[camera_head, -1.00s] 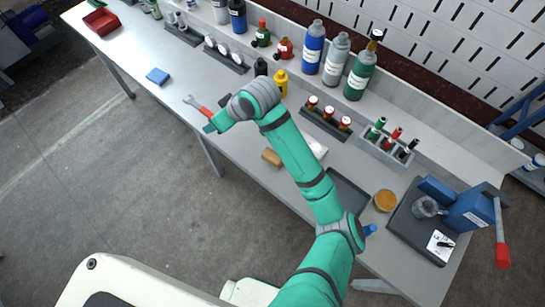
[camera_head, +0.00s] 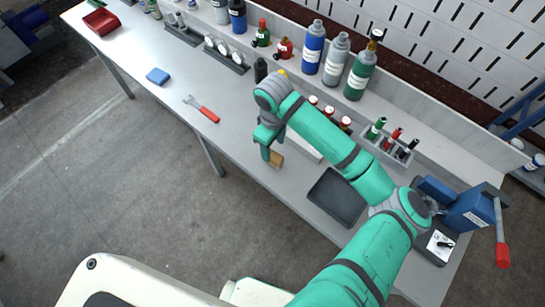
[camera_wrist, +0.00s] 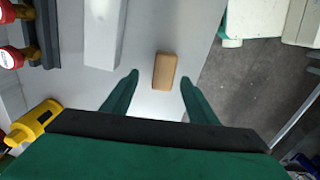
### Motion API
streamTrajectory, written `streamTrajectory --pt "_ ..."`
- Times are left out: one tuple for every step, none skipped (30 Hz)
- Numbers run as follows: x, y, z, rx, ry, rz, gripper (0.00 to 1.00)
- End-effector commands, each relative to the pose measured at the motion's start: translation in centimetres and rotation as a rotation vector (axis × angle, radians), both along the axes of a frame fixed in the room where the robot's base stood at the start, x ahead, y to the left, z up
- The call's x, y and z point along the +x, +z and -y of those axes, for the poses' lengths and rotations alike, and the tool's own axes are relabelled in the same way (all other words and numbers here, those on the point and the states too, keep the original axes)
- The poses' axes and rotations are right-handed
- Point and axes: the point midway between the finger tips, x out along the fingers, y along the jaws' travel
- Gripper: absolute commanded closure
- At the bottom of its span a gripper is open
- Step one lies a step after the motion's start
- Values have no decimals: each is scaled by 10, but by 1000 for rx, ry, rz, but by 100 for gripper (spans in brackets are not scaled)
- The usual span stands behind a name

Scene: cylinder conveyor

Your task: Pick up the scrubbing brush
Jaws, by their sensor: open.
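The scrubbing brush shows as a small tan block (camera_wrist: 165,71) in the wrist view, lying on the grey table between the lines of my two fingers, a little beyond their tips. In the head view the brush (camera_head: 276,160) is partly hidden by my gripper. My gripper (camera_head: 266,150) is over the table near its front edge, pointing down just left of the brush. In the wrist view my gripper (camera_wrist: 159,77) has its fingers wide apart with nothing held. Bristles cannot be made out.
A white block (camera_wrist: 103,35) lies close to the brush. A dark tray (camera_head: 337,197) is to its right, a red-handled wrench (camera_head: 203,110) to its left. A yellow bottle (camera_wrist: 35,124) and red-capped jars (camera_wrist: 10,57) stand behind. The table's front edge is near the brush.

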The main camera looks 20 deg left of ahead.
Motion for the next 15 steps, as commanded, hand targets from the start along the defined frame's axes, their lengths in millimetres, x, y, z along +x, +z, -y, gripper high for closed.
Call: streamTrajectory --pt "0 -2 0 0 0 0 47" --pt "0 -4 0 0 0 -1 47" --pt "-1 -6 0 0 0 -1 47" --pt "-1 -8 0 0 0 -1 47" --pt "-2 -11 0 0 0 -1 47" --pt "-3 -15 0 0 -1 -1 47" --pt "-4 -20 1 -1 -1 -1 47" --pt "-5 -24 1 -1 -1 -1 47" --pt "-7 -30 1 0 -1 -1 47" --pt "-8 -34 1 -1 -1 -1 47" --pt "-8 -38 1 1 -1 -2 47" --pt "-8 -43 0 1 -1 -2 47" --pt "-8 -47 0 0 -1 -1 47" --pt "-8 -49 0 0 -1 -1 47" --pt "-8 -52 0 1 0 0 47"
